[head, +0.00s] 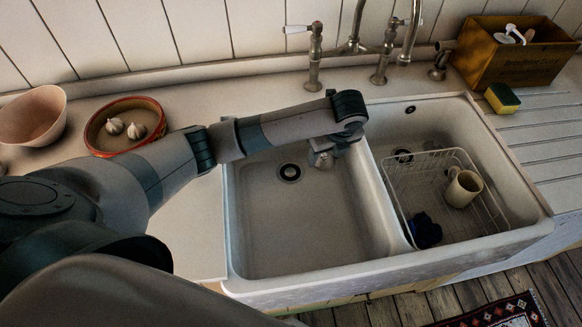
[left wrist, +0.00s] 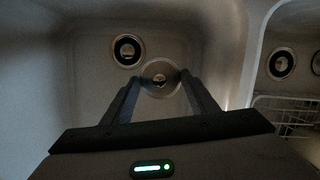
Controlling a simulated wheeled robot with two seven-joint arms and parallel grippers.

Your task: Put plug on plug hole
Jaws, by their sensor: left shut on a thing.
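My left gripper (head: 331,148) reaches down into the left basin of the white double sink. It is shut on the plug (left wrist: 160,78), a round metal disc held between both fingertips in the left wrist view. In the head view the plug (head: 320,160) shows just under the gripper, its top partly hidden. The plug hole (head: 289,172), a dark ring with a metal centre, lies in the basin floor to the left of the plug. It also shows uncovered in the left wrist view (left wrist: 128,50), up and left of the plug. My right gripper is not in view.
The right basin holds a wire rack (head: 466,214) with a mug (head: 463,188) and a dark blue item (head: 425,231). A divider (head: 374,195) separates the basins. Taps (head: 315,60) stand behind. A garlic dish (head: 125,126) and pink bowl (head: 33,117) sit left.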

